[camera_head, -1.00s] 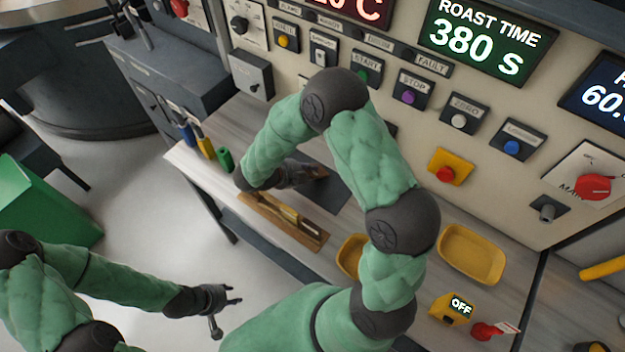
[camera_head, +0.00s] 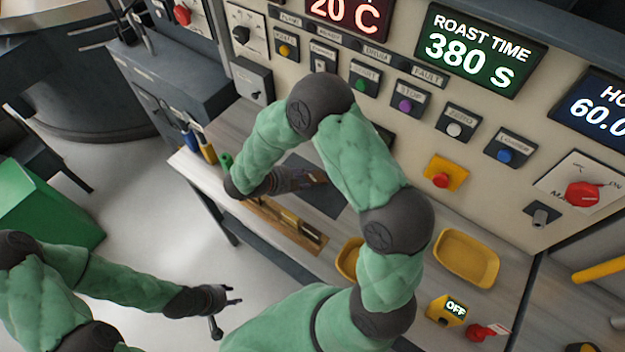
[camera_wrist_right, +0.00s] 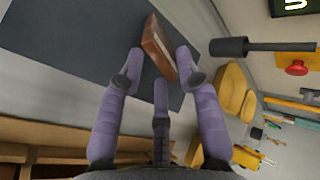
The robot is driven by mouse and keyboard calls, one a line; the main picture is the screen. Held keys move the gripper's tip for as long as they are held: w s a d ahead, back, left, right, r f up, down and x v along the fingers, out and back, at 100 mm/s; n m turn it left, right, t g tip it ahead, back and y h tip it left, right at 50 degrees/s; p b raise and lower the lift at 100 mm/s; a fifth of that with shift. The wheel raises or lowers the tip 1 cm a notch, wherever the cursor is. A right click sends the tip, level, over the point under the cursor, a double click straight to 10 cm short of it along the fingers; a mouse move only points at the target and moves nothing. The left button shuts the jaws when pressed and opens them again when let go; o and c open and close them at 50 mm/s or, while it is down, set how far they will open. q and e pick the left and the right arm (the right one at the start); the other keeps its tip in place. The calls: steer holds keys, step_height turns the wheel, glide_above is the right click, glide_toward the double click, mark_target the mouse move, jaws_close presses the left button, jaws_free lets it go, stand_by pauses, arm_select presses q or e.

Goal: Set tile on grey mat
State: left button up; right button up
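The brown tile (camera_wrist_right: 158,48) is in the right wrist view, at the fingertips of my right gripper (camera_wrist_right: 158,62). It overlaps the dark grey mat (camera_wrist_right: 75,40); whether it rests flat there I cannot tell. The purple fingers stand apart on either side of the tile, with a gap showing at the left finger, so the gripper looks open. In the head view my right gripper (camera_head: 298,181) is low over the mat (camera_head: 325,200), with a bit of the tile (camera_head: 319,178) at its tips. My left gripper (camera_head: 230,297) is open and empty above the floor.
A wooden tray (camera_head: 285,222) lies along the bench's front edge. A yellow tray (camera_head: 467,257) and a yellow OFF box (camera_head: 446,310) stand to the right. A green marker-like cylinder (camera_head: 226,161) stands left of the mat. The control panel with a red button (camera_head: 441,180) rises behind.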

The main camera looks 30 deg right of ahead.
steer(key=p+v, duration=0.2)
steer(key=v, duration=0.2)
steer(key=shift+a+r+p, duration=0.1)
steer(key=shift+a+p, duration=0.05)
steer(key=shift+p, duration=0.25)
step_height(320, 180, up, 8)
steer(key=a+p, duration=0.2)
steer(key=p, duration=0.5)
steer(key=shift+p, duration=0.35)
steer(key=shift+s+a, duration=0.1)
